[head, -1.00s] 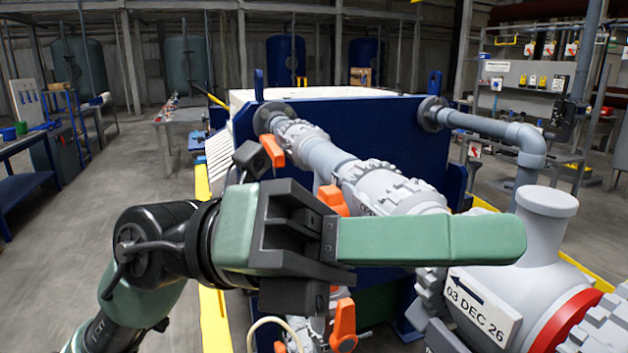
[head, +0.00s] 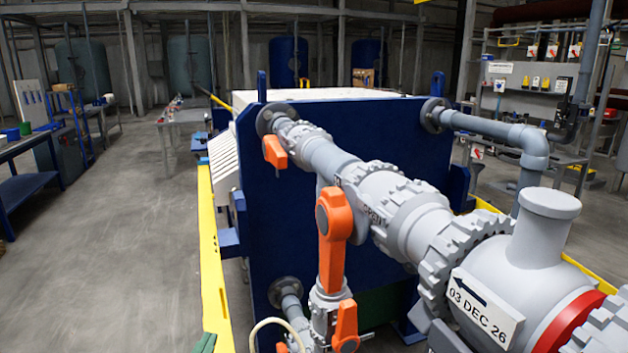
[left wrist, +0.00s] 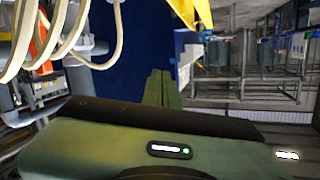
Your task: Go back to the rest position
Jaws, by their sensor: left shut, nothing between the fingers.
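My left gripper (head: 205,343) shows only as small green fingertips at the bottom edge of the head view, beside the yellow rail. In the left wrist view its two green fingers (left wrist: 161,88) lie together, shut with nothing between them. The rest of my left arm is out of the head view. My right gripper is in neither view.
The blue press end plate (head: 340,200) fills the middle, with grey pipework (head: 385,200) and orange valve handles (head: 334,240) in front. A yellow rail (head: 210,265) runs along its left side. The grey floor (head: 120,230) is clear up to the blue bench (head: 30,190).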

